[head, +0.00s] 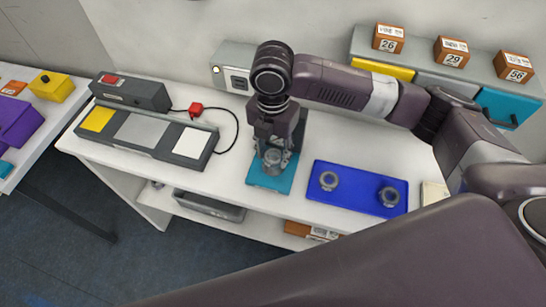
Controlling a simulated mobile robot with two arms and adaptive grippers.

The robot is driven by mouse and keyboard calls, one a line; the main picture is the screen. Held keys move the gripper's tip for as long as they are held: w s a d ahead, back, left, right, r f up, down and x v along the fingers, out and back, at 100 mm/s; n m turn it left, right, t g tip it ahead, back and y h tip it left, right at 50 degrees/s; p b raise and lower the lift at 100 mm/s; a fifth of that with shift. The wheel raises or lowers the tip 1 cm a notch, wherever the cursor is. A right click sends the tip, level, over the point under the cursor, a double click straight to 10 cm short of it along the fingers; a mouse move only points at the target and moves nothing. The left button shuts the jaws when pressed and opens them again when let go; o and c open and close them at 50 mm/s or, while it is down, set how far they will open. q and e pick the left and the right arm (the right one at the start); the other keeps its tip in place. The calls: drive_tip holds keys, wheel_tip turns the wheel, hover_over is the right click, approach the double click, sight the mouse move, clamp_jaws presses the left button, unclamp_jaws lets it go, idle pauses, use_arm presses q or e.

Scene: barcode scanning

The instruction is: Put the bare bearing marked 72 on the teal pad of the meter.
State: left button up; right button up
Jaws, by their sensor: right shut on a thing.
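My right gripper (272,156) points down over the teal pad (257,184) and is shut on a small grey metal bearing (272,163). The bearing appears at or just above the pad; I cannot tell whether it touches. No number can be read on it. The gripper and arm hide part of the pad and of what stands behind it. A grey box with a small panel (234,80) stands behind at the back of the table, partly hidden by my arm. My left gripper is not in view.
A blue tray (357,199) with two bearings (329,180) lies to the right. A panel with yellow, grey and white fields (147,132) and a black device (131,93) are left. Cartons numbered 26, 29 (452,51) and 56 stand at the back right.

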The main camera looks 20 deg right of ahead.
sight(273, 156)
drive_tip(key=shift+f, duration=1.55)
drive_tip(key=o, duration=1.3)
drive_tip(key=shift+f, duration=0.15)
drive_tip(key=shift+c, duration=0.2)
wheel_tip(273, 156, up, 12)
drive_tip(key=b, duration=0.2)
drive_tip(key=shift+r, duration=0.2)
